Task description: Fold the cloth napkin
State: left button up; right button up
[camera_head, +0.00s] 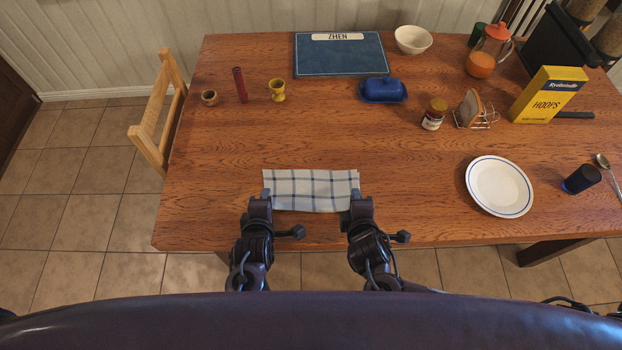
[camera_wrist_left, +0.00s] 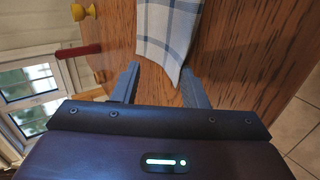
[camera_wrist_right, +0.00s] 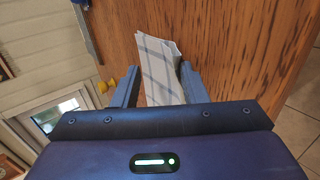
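The white cloth napkin with blue check lines (camera_head: 312,188) lies as a wide rectangle on the wooden table, near its front edge. My left gripper (camera_head: 266,195) is at its left end and my right gripper (camera_head: 355,194) at its right end. In the left wrist view the napkin (camera_wrist_left: 168,35) reaches between two spread fingers (camera_wrist_left: 158,88). In the right wrist view the napkin's end (camera_wrist_right: 160,70) also lies between spread fingers (camera_wrist_right: 157,88), nearer the right one. Neither pair is closed on the cloth. How many layers the napkin has is unclear.
A white plate (camera_head: 499,186) and a dark blue cup (camera_head: 581,179) stand to the right. A blue butter dish (camera_head: 382,90), jar (camera_head: 434,114), toast rack (camera_head: 475,110), yellow box (camera_head: 548,95) and blue board (camera_head: 340,54) are farther back. The table around the napkin is clear.

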pick_arm(q)
jog(key=s+r, duration=0.6)
jog(key=r, duration=0.3)
pick_arm(e)
jog(key=s+r, duration=0.6)
jog(key=r, duration=0.3)
